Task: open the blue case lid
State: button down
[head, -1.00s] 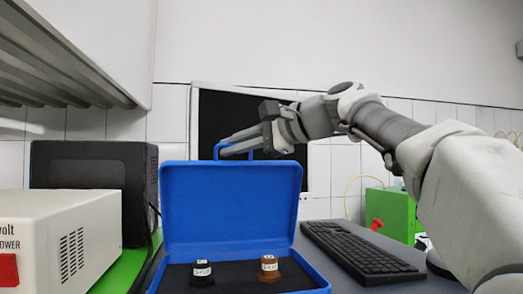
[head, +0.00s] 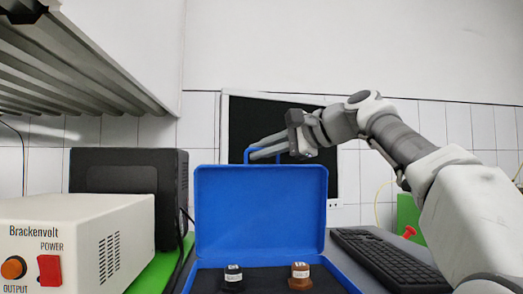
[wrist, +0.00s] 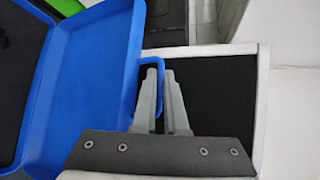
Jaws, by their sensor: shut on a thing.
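The blue case (head: 262,205) stands on the bench with its lid raised about upright, its dark-lined tray open to the front. The lid also shows in the wrist view (wrist: 88,85). A blue handle loop (head: 262,151) sticks up from the lid's top edge. My gripper (head: 262,150) is at that handle, its fingers pointing left. In the wrist view my gripper (wrist: 160,78) has its fingers close together around one side of the handle (wrist: 160,92). A black-topped fitting (head: 233,277) and a brown fitting (head: 300,275) with white labels stand in the tray.
A black keyboard (head: 388,260) lies right of the case. A white Brackenvolt power box (head: 75,240) and a black box (head: 125,195) stand at left, under a metal shelf (head: 70,80). A dark monitor (head: 285,115) is behind the lid.

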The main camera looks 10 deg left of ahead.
jog(key=c, duration=1)
grip_release()
jog(key=shift+d, duration=0.15)
jog(key=b+v, duration=0.1)
jog(key=v, duration=1.6)
jog(key=shift+s+r+b, duration=0.15)
jog(key=shift+s+b, duration=0.05)
jog(key=shift+b, duration=0.1)
